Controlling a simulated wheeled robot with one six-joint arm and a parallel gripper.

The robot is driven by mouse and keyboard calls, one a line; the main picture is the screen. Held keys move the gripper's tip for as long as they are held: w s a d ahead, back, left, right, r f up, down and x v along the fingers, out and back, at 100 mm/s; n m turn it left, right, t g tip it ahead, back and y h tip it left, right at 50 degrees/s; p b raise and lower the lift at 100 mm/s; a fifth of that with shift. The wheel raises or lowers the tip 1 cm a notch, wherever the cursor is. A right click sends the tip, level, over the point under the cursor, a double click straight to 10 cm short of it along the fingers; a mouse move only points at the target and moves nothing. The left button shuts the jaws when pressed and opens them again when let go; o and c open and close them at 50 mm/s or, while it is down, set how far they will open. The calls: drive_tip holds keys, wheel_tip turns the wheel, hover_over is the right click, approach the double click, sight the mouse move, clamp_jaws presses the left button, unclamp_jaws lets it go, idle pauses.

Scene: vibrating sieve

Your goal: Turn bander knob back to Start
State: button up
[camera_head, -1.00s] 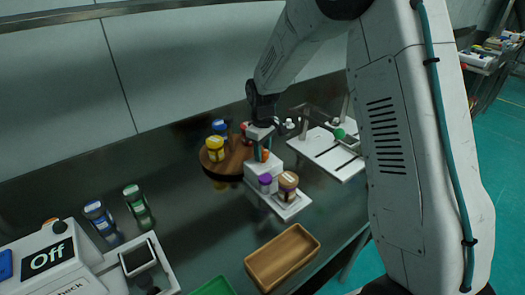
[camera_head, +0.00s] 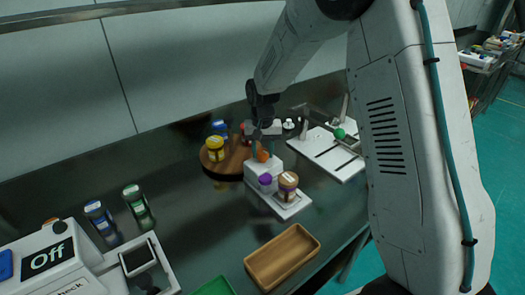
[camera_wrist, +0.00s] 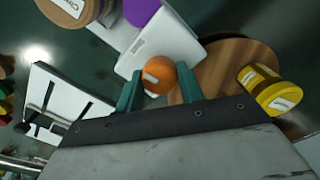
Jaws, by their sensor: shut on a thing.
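The bander is a white device (camera_head: 295,211) in the middle of the bench, with an orange knob (camera_head: 262,156) on its upper block. The knob (camera_wrist: 159,75) shows a small white label too small to read. My gripper (camera_head: 263,147) reaches down over the knob. In the wrist view its teal fingers (camera_wrist: 158,88) stand on both sides of the knob, shut on it. A purple round part (camera_head: 265,179) and a brown-lidded jar (camera_head: 288,182) are on the bander's lower part. No Start mark is legible.
A round wooden turntable (camera_head: 232,167) with a yellow jar (camera_head: 215,147) stands close behind the bander. A white board (camera_head: 330,160) with a green ball lies to the right. A wooden tray (camera_head: 282,258) is in front. An Off-marked machine (camera_head: 50,255) stands at left.

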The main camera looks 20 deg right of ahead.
sight(263, 151)
drive_tip(key=shift+m, duration=1)
drive_tip(key=shift+w, duration=0.1)
drive_tip(key=o, duration=1)
drive_tip(key=shift+r, duration=0.1)
wheel_tip(263, 151, up, 8)
drive_tip(key=shift+f, duration=0.15)
